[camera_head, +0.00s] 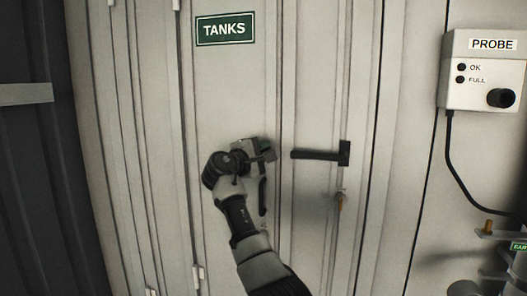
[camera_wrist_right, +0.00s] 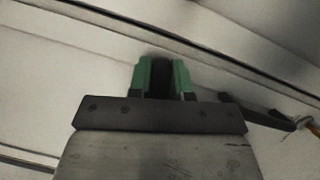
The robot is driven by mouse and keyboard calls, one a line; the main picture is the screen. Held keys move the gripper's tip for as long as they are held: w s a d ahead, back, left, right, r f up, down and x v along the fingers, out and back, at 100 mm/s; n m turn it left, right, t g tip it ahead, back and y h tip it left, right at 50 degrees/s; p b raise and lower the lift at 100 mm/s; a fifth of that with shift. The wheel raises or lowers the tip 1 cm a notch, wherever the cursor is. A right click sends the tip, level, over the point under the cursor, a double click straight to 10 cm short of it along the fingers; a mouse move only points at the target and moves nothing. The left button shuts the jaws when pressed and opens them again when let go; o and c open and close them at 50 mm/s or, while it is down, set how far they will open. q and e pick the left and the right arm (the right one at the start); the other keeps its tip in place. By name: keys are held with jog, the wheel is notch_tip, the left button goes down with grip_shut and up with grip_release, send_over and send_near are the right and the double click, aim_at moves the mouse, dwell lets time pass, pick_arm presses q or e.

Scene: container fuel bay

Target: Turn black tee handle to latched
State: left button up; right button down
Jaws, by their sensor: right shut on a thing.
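A black handle (camera_head: 262,197) is on the left cabinet door, below the TANKS sign. Its visible part stands upright, and my right gripper hides its upper part. My right gripper (camera_head: 264,150) is at the top of this handle, against the door front. In the right wrist view the green fingertips (camera_wrist_right: 162,78) are close together with something black between them, which I take to be the handle's upper part. A second black handle (camera_head: 318,154) lies level on the right door and also shows in the right wrist view (camera_wrist_right: 262,115). My left gripper is not in view.
The TANKS sign (camera_head: 224,29) is above on the door. A small lock with an orange tag (camera_head: 340,201) hangs below the level handle. A PROBE box (camera_head: 482,75) with a black cable is on the wall at right. A dark ribbed panel (camera_head: 35,150) stands at far left.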

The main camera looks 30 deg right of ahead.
jog(key=shift+r+m+y, duration=0.1)
jog(key=shift+m+y, duration=0.2)
jog(key=shift+m, duration=1)
jog(key=c, duration=1)
grip_release()
jog(key=shift+w, duration=0.1)
jog(key=shift+c, duration=0.2)
jog(key=shift+a, duration=0.15)
jog(key=shift+a+f, duration=0.2)
jog(key=shift+a, duration=0.05)
jog(key=b+v, duration=0.2)
jog(key=v, duration=0.8)
jog(key=shift+r+b, duration=0.3)
jog(key=shift+r, duration=0.05)
